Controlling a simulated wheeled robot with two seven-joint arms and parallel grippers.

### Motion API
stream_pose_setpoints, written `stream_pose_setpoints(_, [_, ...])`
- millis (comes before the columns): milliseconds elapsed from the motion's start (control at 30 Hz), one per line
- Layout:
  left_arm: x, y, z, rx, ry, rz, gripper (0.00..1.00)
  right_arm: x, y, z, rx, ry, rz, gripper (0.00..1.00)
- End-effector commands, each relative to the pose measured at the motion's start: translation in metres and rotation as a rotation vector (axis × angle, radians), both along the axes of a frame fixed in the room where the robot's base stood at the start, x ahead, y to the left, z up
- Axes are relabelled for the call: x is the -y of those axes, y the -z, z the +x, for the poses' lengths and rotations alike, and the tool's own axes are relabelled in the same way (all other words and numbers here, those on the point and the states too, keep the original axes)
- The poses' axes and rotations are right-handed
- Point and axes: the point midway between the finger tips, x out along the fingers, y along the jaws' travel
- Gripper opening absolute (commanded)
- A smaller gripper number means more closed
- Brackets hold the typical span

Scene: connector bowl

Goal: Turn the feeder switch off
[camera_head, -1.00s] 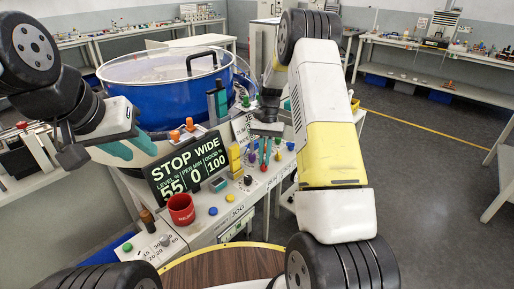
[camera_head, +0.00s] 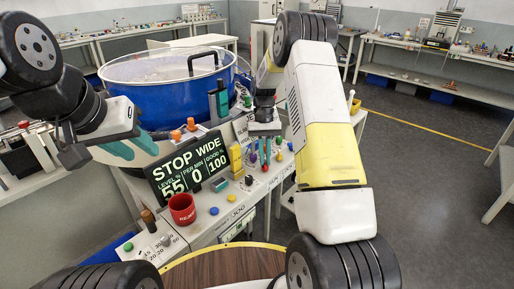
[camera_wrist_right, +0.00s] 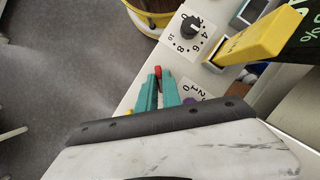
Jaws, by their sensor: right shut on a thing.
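My right gripper (camera_head: 267,151) points down over the right part of the control panel (camera_head: 236,198), its teal fingers close together. In the right wrist view the right gripper (camera_wrist_right: 160,88) is shut with a small red knob (camera_wrist_right: 158,72) at its fingertips. The red knob also shows in the head view (camera_head: 265,167), just below the fingers. A purple knob (camera_head: 253,157) stands beside it, by a 0-1-2 scale in the wrist view. I cannot read which control is labelled feeder. My left gripper (camera_head: 130,150) is open and empty, left of the display.
A blue bowl (camera_head: 165,95) with a clear lid stands behind. The display (camera_head: 187,165) reads STOP WIDE. Open floor lies to the right.

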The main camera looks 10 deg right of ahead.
Motion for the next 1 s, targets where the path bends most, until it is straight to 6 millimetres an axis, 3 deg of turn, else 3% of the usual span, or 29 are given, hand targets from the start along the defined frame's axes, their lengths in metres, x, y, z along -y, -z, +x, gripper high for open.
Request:
stream_pose_setpoints(67, [0.000, 0.000, 0.000, 0.000, 0.000, 0.000, 0.36, 0.001, 0.000, 0.001, 0.004, -0.001, -0.001, 0.00])
stream_pose_setpoints(100, [0.000, 0.000, 0.000, 0.000, 0.000, 0.000, 0.36, 0.001, 0.000, 0.001, 0.004, -0.001, -0.001, 0.17])
stream_pose_setpoints(200, [0.000, 0.000, 0.000, 0.000, 0.000, 0.000, 0.36, 0.000, 0.000, 0.001, 0.003, -0.001, 0.000, 0.31])
stream_pose_setpoints(567, [0.000, 0.000, 0.000, 0.000, 0.000, 0.000, 0.36, 0.000, -0.005, 0.003, 0.003, 0.000, 0.000, 0.31])
stream_pose_setpoints(1000, [0.000, 0.000, 0.000, 0.000, 0.000, 0.000, 0.36, 0.003, -0.065, 0.028, 0.004, 0.000, 0.000, 0.31])
